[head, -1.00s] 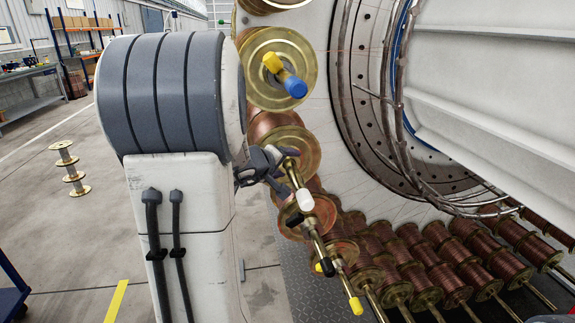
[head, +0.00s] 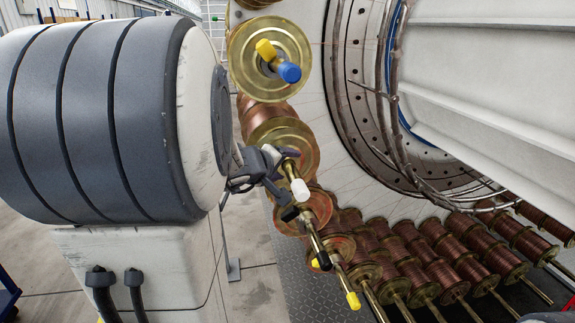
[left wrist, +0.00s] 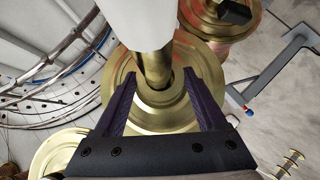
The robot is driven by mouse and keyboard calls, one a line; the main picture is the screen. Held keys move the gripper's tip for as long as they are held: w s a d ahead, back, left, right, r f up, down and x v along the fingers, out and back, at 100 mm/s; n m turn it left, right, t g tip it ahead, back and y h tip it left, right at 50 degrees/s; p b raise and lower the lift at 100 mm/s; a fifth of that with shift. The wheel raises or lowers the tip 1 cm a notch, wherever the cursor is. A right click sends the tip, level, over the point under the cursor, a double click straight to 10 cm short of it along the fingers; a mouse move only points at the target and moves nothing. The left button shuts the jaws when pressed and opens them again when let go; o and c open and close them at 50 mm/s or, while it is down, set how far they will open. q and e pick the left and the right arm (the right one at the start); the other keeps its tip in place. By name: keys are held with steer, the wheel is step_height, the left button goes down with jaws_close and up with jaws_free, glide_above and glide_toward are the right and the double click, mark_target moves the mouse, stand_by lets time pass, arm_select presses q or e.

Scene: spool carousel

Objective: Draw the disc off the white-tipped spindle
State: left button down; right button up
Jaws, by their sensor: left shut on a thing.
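The white-tipped spindle is a brass rod with a white cap (head: 300,189), pointing toward me beside my left gripper in the head view. The white cap (left wrist: 140,22) also fills the top middle of the left wrist view. A brass disc (left wrist: 160,118) sits around the rod there, between the two fingers of my left gripper (left wrist: 165,90). In the head view my left gripper (head: 278,165) is shut on this disc, which its fingers mostly hide. A copper spool with a brass flange (head: 299,138) lies behind it on the same spindle. My right gripper is out of view.
Black-tipped (head: 323,261) and yellow-tipped (head: 353,300) spindles stand below. Several copper spools line the lower right. A large white machine drum (head: 500,85) fills the upper right. Open floor lies left.

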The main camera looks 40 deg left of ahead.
mark_target(287, 173)
arm_select(q)
steer(key=shift+s+d+r+b, duration=0.15)
steer(key=shift+s+d+b, duration=0.25)
steer(key=shift+s+d, duration=0.85)
steer(key=shift+w, duration=0.1)
steer(key=shift+c, duration=0.3)
jaws_free()
steer(key=shift+o, duration=0.3)
steer(key=shift+d, duration=0.1)
